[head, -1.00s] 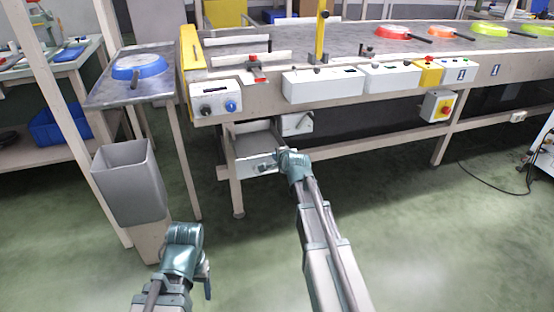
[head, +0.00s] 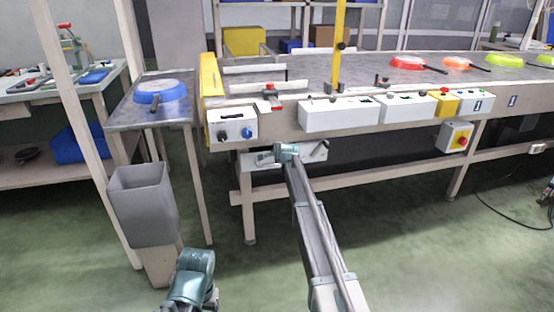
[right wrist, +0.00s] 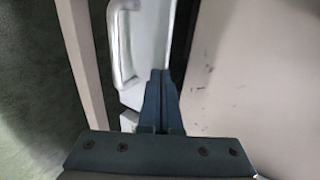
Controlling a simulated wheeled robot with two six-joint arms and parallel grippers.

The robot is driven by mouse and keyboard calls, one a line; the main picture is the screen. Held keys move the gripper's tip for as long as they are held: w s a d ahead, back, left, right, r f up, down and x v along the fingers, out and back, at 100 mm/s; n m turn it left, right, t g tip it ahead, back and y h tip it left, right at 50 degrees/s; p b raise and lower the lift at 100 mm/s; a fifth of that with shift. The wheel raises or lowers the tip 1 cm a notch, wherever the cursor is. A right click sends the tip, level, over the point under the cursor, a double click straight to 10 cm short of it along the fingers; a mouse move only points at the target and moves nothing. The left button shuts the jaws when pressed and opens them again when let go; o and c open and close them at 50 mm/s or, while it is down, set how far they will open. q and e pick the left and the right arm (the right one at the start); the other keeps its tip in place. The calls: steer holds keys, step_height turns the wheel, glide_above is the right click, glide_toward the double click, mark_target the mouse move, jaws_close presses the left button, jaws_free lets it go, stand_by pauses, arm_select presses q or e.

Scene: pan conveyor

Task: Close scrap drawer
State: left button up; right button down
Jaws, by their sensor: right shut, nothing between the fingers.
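The scrap drawer (head: 258,163) is under the left end of the conveyor. Its pale front now sits close under the frame, level with a neighbouring front, and no open interior shows. My right gripper (head: 266,157) is at this front and covers part of it. In the right wrist view its fingers (right wrist: 161,75) are shut and empty, beside a white panel with a bar handle (right wrist: 119,45). I cannot tell whether the fingertips touch the panel. My left gripper (head: 196,280) hangs low at the bottom, away from the drawer; its fingers do not show clearly.
A grey bin (head: 145,205) stands left of the conveyor, below a side table (head: 120,115) with a blue pan (head: 160,91). A control box (head: 231,126) hangs above the drawer. Conveyor legs stand on both sides.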

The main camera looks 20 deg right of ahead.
steer(key=shift+w+r, duration=0.15)
steer(key=shift+w, duration=0.25)
steer(key=shift+s, duration=0.1)
steer(key=s+f+p+v, duration=0.1)
steer(key=p+v, duration=0.4)
steer(key=v, duration=0.8)
steer(key=shift+s+f, duration=0.35)
steer(key=shift+s, duration=0.05)
